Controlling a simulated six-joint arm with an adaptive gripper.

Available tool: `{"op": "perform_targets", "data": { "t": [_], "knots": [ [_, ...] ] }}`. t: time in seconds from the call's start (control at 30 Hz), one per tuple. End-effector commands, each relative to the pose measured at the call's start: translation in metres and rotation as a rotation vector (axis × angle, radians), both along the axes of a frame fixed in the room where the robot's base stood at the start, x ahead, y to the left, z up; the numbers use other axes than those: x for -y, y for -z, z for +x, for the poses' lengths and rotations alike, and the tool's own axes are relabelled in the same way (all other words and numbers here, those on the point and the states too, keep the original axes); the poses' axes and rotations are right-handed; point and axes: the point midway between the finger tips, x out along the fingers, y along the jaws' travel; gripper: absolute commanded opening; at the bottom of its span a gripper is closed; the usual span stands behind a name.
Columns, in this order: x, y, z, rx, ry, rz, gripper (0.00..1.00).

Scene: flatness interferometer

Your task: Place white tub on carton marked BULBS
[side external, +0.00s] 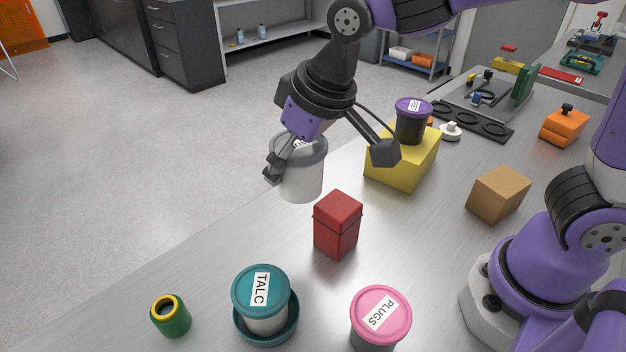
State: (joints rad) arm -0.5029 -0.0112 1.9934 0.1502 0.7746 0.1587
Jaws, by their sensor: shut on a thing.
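The white tub (301,182) with a grey lid hangs upright in the air, over the table's left edge as pictured. My gripper (325,161) is shut on it; one finger crosses its left side, and the other finger pad shows to its right. The lid's label is mostly hidden by the gripper. No marking BULBS is readable on any box. A yellow box (391,172) carries a dark tub with a purple lid (412,119). A plain brown box (498,194) stands to the right with a bare top. A red box (337,226) stands below the held tub in the picture.
In front are a green cylinder (171,317), a teal-lidded tub marked TALC (263,291) in a teal dish, and a pink-lidded tub marked PLUGS (380,318). An orange block (565,126) and a dark plate with rings (472,120) lie farther back. The table between the red and brown boxes is clear.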

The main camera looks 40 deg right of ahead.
Motion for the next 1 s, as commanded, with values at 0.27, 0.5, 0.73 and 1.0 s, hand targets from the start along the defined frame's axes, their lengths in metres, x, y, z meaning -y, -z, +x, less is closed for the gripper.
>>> {"op": "perform_targets", "data": {
  "t": [0.27,0.5,0.73,1.0],
  "knots": [
    [0.138,-0.020,-0.013,0.004,0.351,0.001,0.44],
    [0.242,-0.015,-0.055,0.000,1.091,-0.001,0.44],
    [0.312,-0.015,-0.128,-0.001,1.942,-0.003,0.44],
    [0.333,-0.018,-0.199,0.000,2.727,-0.002,0.44]
  ]
}}
